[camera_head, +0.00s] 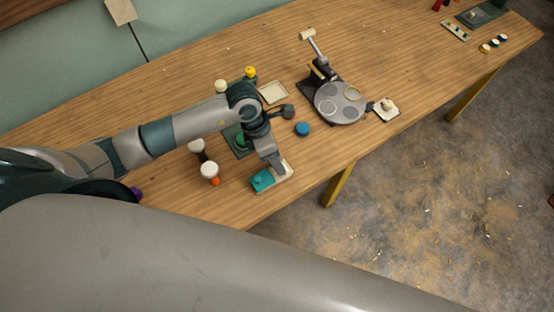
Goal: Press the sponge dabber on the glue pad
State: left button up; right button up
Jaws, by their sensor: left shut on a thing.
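My left gripper (277,167) points down over a small cream tray (284,177) near the table's front edge. Its jaws are shut at a teal piece on this tray, which looks like the sponge dabber (261,181). The fingers hide part of the hold, and I cannot tell whether the piece is lifted. A flat cream square with a pale rim, which looks like the glue pad (273,92), lies farther back, beyond the wrist and apart from the gripper. My right gripper is not in view.
A dark stand with a grey disc (341,103) is farther right, beside a small tray with a cream knob (386,109).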

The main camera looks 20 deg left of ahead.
pick_arm(q)
jog(key=shift+o, duration=0.2)
jog(key=shift+s+f+b, duration=0.1)
jog(key=shift+f+b, duration=0.3)
jog(key=shift+b, duration=0.05)
dwell(1.8)
jog(key=shift+r, duration=0.1)
jog(key=shift+r+p, duration=2.2)
jog(key=shift+r, duration=1.25)
jog(key=shift+c, duration=0.2)
